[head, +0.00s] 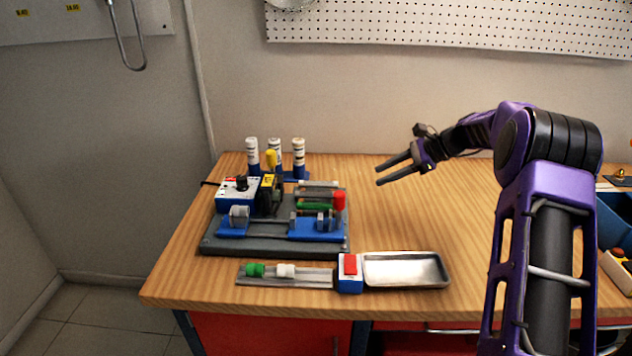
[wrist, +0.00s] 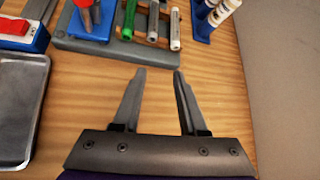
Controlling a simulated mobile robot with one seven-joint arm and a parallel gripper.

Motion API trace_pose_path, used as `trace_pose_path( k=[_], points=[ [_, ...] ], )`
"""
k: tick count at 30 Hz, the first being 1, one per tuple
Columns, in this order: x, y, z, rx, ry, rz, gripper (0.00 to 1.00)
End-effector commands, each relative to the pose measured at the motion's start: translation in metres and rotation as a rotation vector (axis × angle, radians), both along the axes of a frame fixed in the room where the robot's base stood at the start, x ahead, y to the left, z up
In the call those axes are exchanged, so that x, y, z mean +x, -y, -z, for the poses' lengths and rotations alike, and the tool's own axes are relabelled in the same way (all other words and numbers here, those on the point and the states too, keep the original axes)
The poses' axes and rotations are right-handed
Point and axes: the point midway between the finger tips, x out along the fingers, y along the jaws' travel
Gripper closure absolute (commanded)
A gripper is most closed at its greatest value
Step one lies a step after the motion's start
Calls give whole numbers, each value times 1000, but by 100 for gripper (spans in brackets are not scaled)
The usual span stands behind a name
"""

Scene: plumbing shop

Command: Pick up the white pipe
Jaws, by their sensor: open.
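Several short pipes lie side by side on the grey fixture base on the workbench. A white pipe (head: 318,184) is at the back of this row. In the wrist view a white pipe (wrist: 174,28) lies at the row's right end, beside another pale pipe (wrist: 153,20) and a green pipe (wrist: 132,18). My gripper (head: 378,175) is open and empty above the bench, to the right of the row. In the wrist view my gripper's fingers (wrist: 158,72) point toward the pipe ends, apart from them.
The grey base (head: 225,245) also bears a blue vise, a control box (head: 238,194) and a yellow tool. Blue-and-white bottles (head: 298,160) stand behind. A metal tray (head: 405,285) and a red-switch box (head: 350,283) are in front. The bench right of the base is clear.

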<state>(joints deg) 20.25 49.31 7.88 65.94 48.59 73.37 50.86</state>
Motion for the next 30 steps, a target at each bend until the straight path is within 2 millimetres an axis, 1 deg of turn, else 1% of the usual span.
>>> trace_pose_path(
  k=[1, 3, 7, 11, 18, 21, 25, 30],
  points=[
    [2, 4, -2, 77, -5, 25, 58],
    [5, 5, -8, 153, -6, 46, 58],
    [9, -2, -8, 212, -6, 59, 58],
    [15, -24, 2, 215, -8, 58, 58],
    [27, -70, 26, 212, -7, 57, 58],
    [32, -85, 34, 211, -7, 57, 58],
    [36, -96, 40, 209, -5, 59, 58],
    [38, -103, 44, 209, -6, 59, 58]
  ],
)
